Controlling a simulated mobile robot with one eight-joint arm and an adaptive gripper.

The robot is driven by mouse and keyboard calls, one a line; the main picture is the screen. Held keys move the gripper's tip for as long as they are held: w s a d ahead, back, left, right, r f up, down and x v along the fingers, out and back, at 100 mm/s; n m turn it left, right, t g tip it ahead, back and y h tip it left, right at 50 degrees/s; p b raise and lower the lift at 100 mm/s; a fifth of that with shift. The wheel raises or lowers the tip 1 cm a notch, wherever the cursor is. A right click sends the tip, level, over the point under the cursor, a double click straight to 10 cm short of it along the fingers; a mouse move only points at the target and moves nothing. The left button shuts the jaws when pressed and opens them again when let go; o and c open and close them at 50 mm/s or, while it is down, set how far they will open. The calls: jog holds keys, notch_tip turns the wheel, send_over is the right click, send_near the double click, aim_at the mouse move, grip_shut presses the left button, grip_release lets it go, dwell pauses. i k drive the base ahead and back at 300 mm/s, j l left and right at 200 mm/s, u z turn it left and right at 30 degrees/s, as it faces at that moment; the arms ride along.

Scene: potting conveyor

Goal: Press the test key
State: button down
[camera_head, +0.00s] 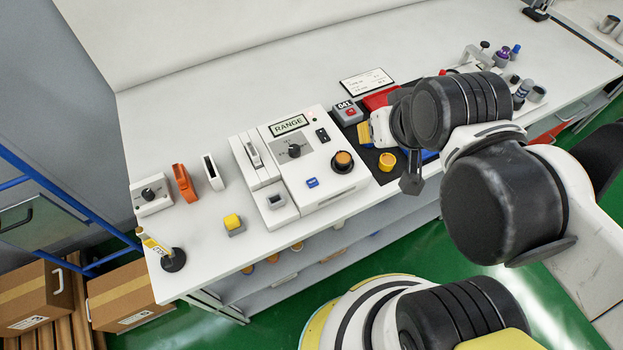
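Several keys show, but I read no label that says test. A white instrument box marked RANGE (325,178) stands mid-bench. It carries a small blue key (312,182), a black knob (294,151) and an orange-topped round knob (343,160). A grey key (276,200) sits on the narrow unit at its left. A yellow key on a grey base (233,222) stands apart near the front edge. A red button (350,111) sits on a grey block labelled 041. My gripper (410,183) is above the dark mat, right of the box, mostly hidden by my arm; its fingers are unclear.
A white knob box (150,195), an orange holder (184,183) and a white holder (213,172) stand at left. Small bottles (522,91) stand at right.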

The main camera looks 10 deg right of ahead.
aim_at(313, 182)
jog(key=k+j+u, duration=0.15)
jog(key=j, duration=0.35)
jog(key=k+j+u, duration=0.1)
jog(key=j, duration=0.45)
jog(key=k+j+u, duration=0.15)
jog(key=j, duration=0.35)
